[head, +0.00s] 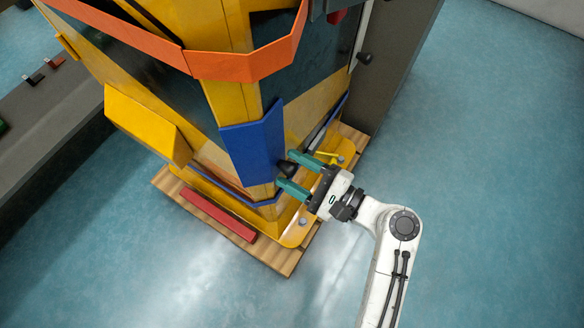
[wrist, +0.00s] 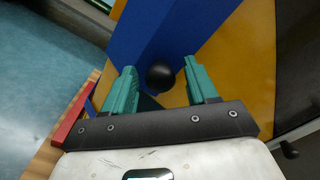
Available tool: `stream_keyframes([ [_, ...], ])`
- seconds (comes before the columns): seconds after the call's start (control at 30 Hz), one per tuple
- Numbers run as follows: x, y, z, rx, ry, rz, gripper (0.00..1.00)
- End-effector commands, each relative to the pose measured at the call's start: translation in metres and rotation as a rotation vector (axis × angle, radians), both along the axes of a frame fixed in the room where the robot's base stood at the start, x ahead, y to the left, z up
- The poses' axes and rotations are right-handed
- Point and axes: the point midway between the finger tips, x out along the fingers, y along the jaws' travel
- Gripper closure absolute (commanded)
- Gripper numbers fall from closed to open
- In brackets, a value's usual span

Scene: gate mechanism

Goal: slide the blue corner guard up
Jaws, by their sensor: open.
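The blue corner guard (head: 252,145) is a bent blue plate on the lower front corner of the yellow machine. A black round knob (head: 287,168) sticks out from its lower right side. My gripper (head: 293,172) is open, with its two teal fingers on either side of the knob. In the wrist view the knob (wrist: 160,76) lies between the fingertips of my gripper (wrist: 162,80), with a gap to each finger. The blue guard (wrist: 155,35) fills the upper middle of that view.
The yellow machine (head: 223,98) stands on a wooden pallet (head: 275,258). An orange band (head: 235,67) runs around it above the guard. A yellow box (head: 147,123) juts out at the left. A red bar (head: 218,214) lies at the pallet's front. The blue floor at right is clear.

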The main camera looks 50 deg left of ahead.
Motion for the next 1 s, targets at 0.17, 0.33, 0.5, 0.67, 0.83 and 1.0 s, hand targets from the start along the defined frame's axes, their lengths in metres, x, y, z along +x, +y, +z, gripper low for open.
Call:
stream_keyframes([
  [0.17, -0.0017, 0.0077, 0.0001, 0.000, 0.000, 0.000, 0.42],
  [0.33, -0.0018, 0.0080, 0.0003, 0.001, 0.000, -0.001, 0.42],
  [0.5, -0.0017, 0.0078, 0.0001, 0.000, 0.000, -0.001, 0.52],
  [0.67, -0.0017, 0.0078, 0.0001, -0.001, 0.000, -0.001, 0.67],
  [0.83, -0.0018, 0.0077, 0.0000, -0.001, 0.000, -0.001, 0.83],
  [1.0, -0.0019, 0.0076, -0.0001, 0.000, 0.000, 0.000, 1.00],
])
